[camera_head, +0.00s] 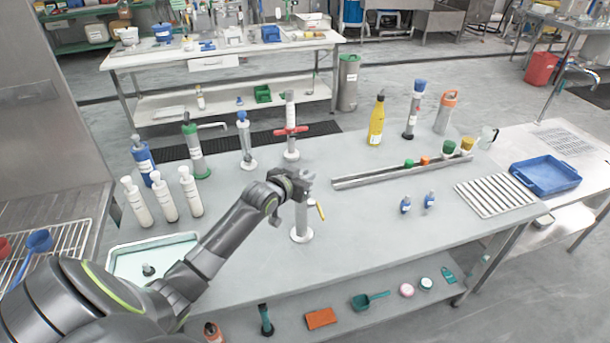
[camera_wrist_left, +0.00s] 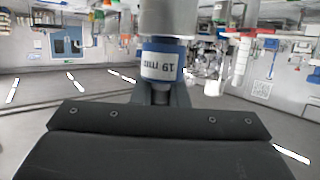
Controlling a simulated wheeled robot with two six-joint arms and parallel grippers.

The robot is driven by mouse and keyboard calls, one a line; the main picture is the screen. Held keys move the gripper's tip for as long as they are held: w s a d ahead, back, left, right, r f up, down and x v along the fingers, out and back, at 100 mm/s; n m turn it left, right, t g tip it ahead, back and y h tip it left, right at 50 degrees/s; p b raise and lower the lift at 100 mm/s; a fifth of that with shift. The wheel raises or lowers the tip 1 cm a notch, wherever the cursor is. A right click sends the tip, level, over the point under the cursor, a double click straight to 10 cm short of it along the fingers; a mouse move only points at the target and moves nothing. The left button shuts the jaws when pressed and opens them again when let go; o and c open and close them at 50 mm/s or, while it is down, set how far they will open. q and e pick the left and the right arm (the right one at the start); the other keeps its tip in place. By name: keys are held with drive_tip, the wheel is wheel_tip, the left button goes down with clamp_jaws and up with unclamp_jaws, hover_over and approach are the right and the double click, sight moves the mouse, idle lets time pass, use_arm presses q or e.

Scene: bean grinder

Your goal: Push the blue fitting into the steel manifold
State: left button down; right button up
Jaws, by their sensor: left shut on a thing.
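The steel manifold (camera_head: 301,217) stands upright on a round base in the middle of the table, with a yellow lever on its right side. My left gripper (camera_head: 305,180) is over its top and hides that end in the head view. In the left wrist view the gripper is shut on a blue fitting (camera_wrist_left: 162,66) with a white label, and a steel cylinder (camera_wrist_left: 168,20) meets its far end. I cannot tell how deep the fitting sits. Two other blue fittings, one left (camera_head: 405,204) and one right (camera_head: 429,199), stand on the table. My right gripper is not in view.
A long metal channel (camera_head: 375,178) lies behind the loose fittings. A post with a red handle (camera_head: 291,131) and a blue-topped post (camera_head: 245,143) stand behind the manifold. White bottles (camera_head: 165,199) and a tray (camera_head: 125,264) are at left. The front right tabletop is clear.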

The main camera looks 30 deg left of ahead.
use_arm(q)
drive_tip(key=shift+f, duration=0.35)
drive_tip(key=c, duration=1.9)
unclamp_jaws()
drive_tip(key=o, duration=0.6)
drive_tip(key=shift+c, duration=0.2)
drive_tip(key=b+v, duration=0.1)
drive_tip(key=v, duration=1.6)
drive_tip(key=shift+s+b, duration=0.2)
drive_tip(key=shift+b, duration=0.15)
